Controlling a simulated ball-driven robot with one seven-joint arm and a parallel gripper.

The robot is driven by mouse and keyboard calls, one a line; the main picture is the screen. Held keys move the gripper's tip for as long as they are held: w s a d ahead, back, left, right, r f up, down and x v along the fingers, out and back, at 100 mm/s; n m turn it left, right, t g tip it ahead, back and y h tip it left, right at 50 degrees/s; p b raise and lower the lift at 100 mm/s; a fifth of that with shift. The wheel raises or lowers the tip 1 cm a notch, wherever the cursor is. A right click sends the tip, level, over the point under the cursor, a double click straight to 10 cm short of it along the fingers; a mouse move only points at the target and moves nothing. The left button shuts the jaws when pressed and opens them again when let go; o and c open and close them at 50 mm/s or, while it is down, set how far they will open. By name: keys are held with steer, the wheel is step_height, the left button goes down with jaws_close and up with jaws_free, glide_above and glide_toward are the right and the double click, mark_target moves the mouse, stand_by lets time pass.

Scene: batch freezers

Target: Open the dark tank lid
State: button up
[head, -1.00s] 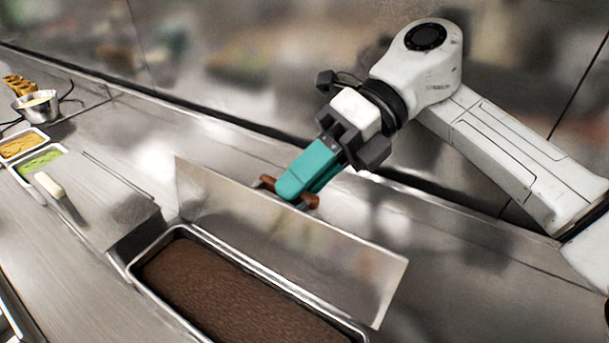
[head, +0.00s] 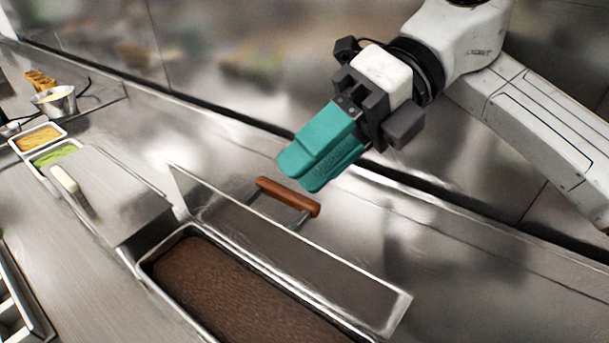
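The dark tank (head: 148,276) is filled with a brown mass and lies uncovered at the bottom centre of the head view. Its metal lid (head: 345,278) stands raised along the tank's far side, tilted. The lid's brown bar handle (head: 288,197) shows beyond the lid's upper edge, on its far side, with its metal posts visible. My gripper (head: 305,175) has teal fingers. It hangs above and just behind the handle, apart from it and holding nothing. The fingers look parted, though the gap is partly hidden by the angle.
A closed metal lid with a white handle (head: 65,180) lies left of the tank. Trays of green (head: 55,155) and orange (head: 38,138) filling and a metal bowl (head: 56,102) stand at the far left. A wall runs behind the counter. The counter right of the lid is clear.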

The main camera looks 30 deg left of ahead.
steer(key=s+r, duration=0.1)
steer(key=s+d+r, duration=0.1)
steer(key=r, duration=0.1)
steer(key=shift+s+d, duration=0.1)
steer(key=shift+s, duration=0.15)
steer(key=s+d+r+b, duration=0.1)
steer(key=s+d+r, duration=0.3)
steer(key=s, duration=0.4)
steer(key=shift+w, duration=0.1)
